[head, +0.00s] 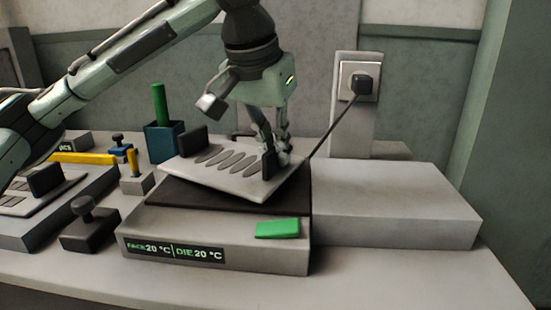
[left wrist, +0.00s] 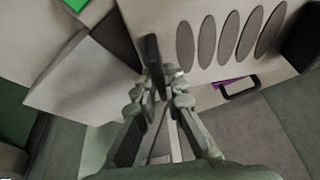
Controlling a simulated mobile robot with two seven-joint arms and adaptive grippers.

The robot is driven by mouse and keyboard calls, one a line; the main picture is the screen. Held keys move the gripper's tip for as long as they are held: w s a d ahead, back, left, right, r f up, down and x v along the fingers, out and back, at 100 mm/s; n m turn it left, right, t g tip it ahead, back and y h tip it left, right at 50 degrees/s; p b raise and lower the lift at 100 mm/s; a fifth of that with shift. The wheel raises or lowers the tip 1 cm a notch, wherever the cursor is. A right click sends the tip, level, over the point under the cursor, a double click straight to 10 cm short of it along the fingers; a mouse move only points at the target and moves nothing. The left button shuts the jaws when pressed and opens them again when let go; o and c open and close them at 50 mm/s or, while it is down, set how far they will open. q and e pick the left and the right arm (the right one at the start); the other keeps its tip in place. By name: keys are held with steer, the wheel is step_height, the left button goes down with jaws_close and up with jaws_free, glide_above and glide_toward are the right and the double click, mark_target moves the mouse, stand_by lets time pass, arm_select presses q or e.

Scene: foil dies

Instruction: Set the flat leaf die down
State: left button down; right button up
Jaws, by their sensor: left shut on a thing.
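The flat leaf die (head: 228,172) is a pale plate with a row of dark oval leaves and an upright dark handle at each end. My left gripper (head: 275,153) points down and is shut on its right-hand handle. The die is over the dark top (head: 190,198) of the heater block, turned askew to it. Whether its underside touches the top is hard to tell. In the left wrist view the leaf ovals of the die (left wrist: 205,28) and the gripped handle between my left fingers (left wrist: 160,88) show. My right gripper is out of view.
The grey heater block (head: 215,250) reads 20 °C for face and die, with a green piece (head: 278,228) on its front ledge. A blue cup (head: 163,142) with a green stick stands behind left. A dark knobbed block (head: 90,230) is left. A low grey block (head: 395,200) lies right.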

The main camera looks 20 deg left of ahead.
arm_select(q)
steer(key=shift+f, duration=0.9)
steer(key=c, duration=2.1)
jaws_free()
steer(key=shift+f, duration=0.15)
steer(key=o, duration=0.5)
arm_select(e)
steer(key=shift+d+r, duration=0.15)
